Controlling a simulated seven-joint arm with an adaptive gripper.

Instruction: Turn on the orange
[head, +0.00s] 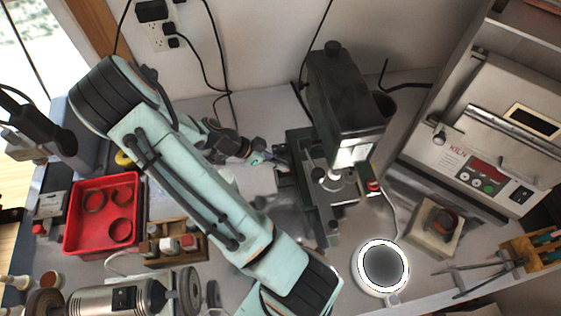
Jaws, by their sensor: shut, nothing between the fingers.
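My gripper (270,160) is shut and empty, just left of the black bench machine (346,95). Its tips are close to the machine's lower stage; I cannot tell if they touch it. A red knob or button (374,186) sits at the right of the machine's base. No plainly orange device or switch stands out. A white ring lamp (381,267), bright around its rim, lies at the front right. My arm crosses the middle of the view and hides part of the bench.
A red tray (72,240) with brown rings lies at the left. A grey motor (130,299) is at the front left. A kiln (480,165) with a red display and buttons stands at the right. A pale block (431,236) sits before it. Cables hang behind.

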